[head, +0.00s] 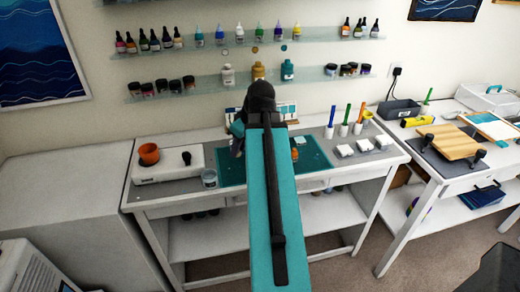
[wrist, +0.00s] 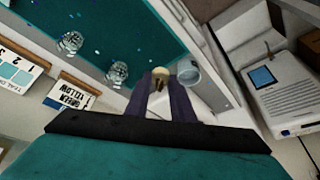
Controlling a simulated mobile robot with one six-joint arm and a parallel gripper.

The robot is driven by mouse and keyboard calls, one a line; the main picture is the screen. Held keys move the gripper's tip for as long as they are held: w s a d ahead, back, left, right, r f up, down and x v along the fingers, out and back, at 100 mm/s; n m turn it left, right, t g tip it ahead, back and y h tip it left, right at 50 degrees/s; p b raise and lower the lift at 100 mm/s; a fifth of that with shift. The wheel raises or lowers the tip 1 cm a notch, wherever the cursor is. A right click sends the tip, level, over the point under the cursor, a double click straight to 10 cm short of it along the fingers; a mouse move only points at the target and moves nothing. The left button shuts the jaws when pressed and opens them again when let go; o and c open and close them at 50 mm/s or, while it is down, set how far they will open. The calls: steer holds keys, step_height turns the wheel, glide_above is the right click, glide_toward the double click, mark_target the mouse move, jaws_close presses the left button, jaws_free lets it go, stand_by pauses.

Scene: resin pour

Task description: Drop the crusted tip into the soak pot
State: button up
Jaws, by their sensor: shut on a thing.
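My gripper (wrist: 161,86) shows in the wrist view, its two dark fingers shut on a small cream tip (wrist: 161,73) with a brown part between the fingers. The soak pot appears to be the pale, open-topped cup (wrist: 189,74) just right of the fingertips in the wrist view. The tip looks beside the cup's rim in that picture; I cannot tell its height above it. In the head view a clear cup (head: 209,178) stands at the left edge of the teal mat. My arm hides the fingers and tip there.
An orange pot (head: 149,154) sits on a white device (head: 168,166) left of the cup. Two clear glittery vessels (wrist: 117,73) stand near the teal mat (wrist: 130,30). Pen cups (head: 344,130) and white blocks stand at the right. Bottle shelves (head: 215,84) hang behind.

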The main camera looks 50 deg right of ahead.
steer(key=w+a+b, duration=0.1)
steer(key=w+a, duration=0.5)
steer(key=a, duration=0.6)
steer(key=w+a, duration=0.7)
steer(key=a, duration=0.5)
steer(key=w+a+r+b, duration=0.1)
steer(key=w+a, duration=0.6)
steer(key=a, duration=0.6)
steer(key=shift+m+b, duration=0.3)
steer(key=shift+b, duration=0.05)
steer(key=shift+s, duration=0.15)
